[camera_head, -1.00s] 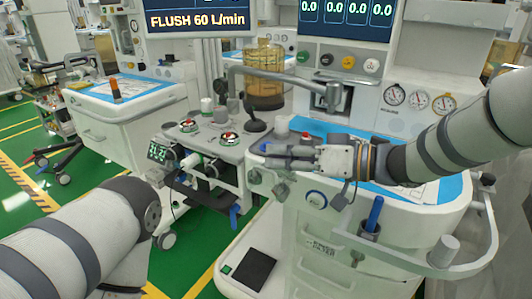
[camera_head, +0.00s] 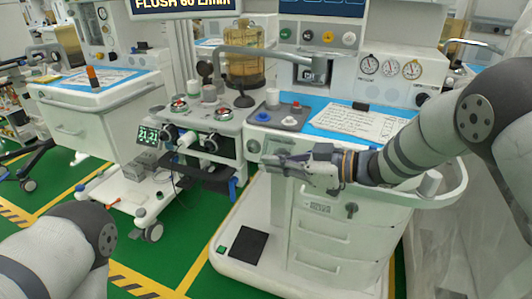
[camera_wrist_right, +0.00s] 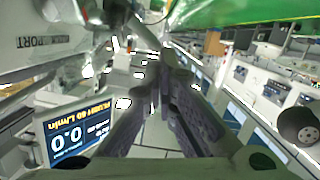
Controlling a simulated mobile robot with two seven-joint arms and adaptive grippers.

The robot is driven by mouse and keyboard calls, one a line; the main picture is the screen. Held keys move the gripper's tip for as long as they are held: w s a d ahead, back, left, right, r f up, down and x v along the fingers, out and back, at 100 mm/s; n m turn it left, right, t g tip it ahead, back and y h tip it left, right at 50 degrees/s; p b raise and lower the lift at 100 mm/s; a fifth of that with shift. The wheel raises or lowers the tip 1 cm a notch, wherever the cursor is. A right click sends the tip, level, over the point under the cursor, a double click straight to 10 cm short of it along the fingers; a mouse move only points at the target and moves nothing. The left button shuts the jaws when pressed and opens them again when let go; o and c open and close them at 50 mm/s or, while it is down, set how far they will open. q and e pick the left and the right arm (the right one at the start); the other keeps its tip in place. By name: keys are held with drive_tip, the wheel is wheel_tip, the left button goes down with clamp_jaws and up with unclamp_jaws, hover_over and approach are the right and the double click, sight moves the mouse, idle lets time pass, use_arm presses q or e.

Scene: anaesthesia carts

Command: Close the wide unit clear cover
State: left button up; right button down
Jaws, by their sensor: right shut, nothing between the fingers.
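The wide white anaesthesia cart (camera_head: 340,252) stands at right of centre in the head view. I cannot make out a clear cover on it with certainty. My right gripper (camera_head: 268,160) is shut and empty, pointing left at the cart's upper front, just below the worktop edge. Whether it touches the cart I cannot tell. Its closed fingers (camera_wrist_right: 165,75) also show in the right wrist view, with a pale labelled panel (camera_wrist_right: 45,40) at upper left. My left arm comes in at lower left; its gripper is out of the frame.
A grey module with knobs and a small display (camera_head: 150,134) sits left of the gripper. An amber canister (camera_head: 243,66) and a curved grey arm (camera_head: 265,52) stand behind. Another white cart (camera_head: 85,112) is at left.

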use_arm(q)
drive_tip(key=shift+b+x, duration=0.6)
drive_tip(key=shift+x, duration=0.2)
use_arm(e)
drive_tip(key=shift+w+d+f, duration=0.1)
drive_tip(key=shift+w+f, duration=0.05)
drive_tip(key=shift+f, duration=0.55)
drive_tip(key=shift+w+d+f, duration=0.1)
drive_tip(key=shift+w+f, duration=0.05)
drive_tip(key=shift+f, duration=0.5)
drive_tip(key=shift+w+d+f, duration=0.1)
drive_tip(key=shift+w+f, duration=0.05)
drive_tip(key=shift+f, duration=0.55)
use_arm(q)
drive_tip(key=shift+s+d, duration=0.1)
drive_tip(key=shift+s, duration=0.05)
use_arm(e)
drive_tip(key=shift+f, duration=0.1)
